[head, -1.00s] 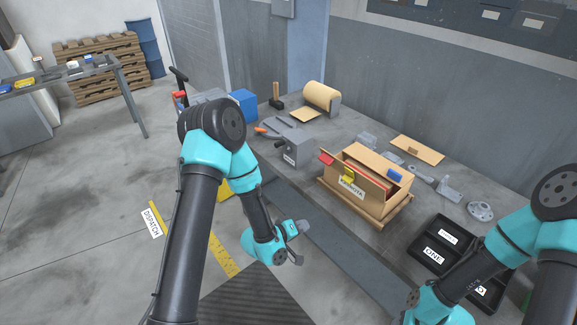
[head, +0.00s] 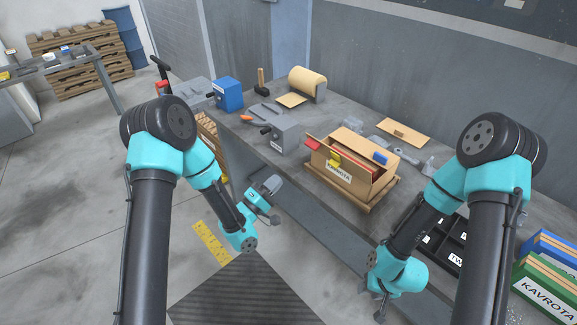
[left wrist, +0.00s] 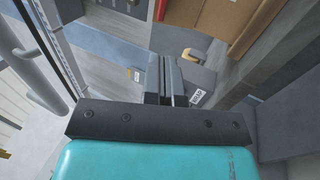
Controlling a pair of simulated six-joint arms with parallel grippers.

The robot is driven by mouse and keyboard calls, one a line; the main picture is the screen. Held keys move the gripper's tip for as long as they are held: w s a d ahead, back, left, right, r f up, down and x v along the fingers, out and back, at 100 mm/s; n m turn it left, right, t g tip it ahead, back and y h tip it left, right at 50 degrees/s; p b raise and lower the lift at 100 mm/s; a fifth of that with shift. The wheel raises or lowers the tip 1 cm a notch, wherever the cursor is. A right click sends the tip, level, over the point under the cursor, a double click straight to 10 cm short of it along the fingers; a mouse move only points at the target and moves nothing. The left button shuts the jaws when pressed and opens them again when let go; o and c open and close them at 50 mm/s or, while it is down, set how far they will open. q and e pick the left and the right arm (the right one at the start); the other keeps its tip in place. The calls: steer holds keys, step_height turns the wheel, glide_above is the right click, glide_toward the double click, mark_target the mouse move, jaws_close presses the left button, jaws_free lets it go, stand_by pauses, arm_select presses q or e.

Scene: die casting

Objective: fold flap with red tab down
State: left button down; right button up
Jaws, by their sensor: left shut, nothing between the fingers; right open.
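An open cardboard box (head: 338,178) labelled KAVROTA sits on the workbench. Its red tab (head: 312,144) sticks out at the upper left corner, on a flap that is not folded down. A yellow tab (head: 335,158) is on the front side and a blue tab (head: 380,158) is at the right end. Red material shows inside. My left gripper (head: 274,218) is shut and empty, low in front of the bench, left of the box and apart from it. Its shut fingers show in the left wrist view (left wrist: 173,80). My right gripper (head: 381,312) is open, low in front of the bench.
The box rests on a wooden board (head: 372,203). A grey clamp-like block (head: 284,137), a paper roll (head: 307,83) and a blue box (head: 228,94) stand to its left. A black tray (head: 452,258) and green and blue boxes (head: 545,290) are at the right.

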mark_target(309, 146)
arm_select(q)
steer(key=x, duration=1.3)
steer(key=shift+w+d, duration=0.15)
steer(key=shift+d, duration=0.05)
steer(key=shift+d+r, duration=0.15)
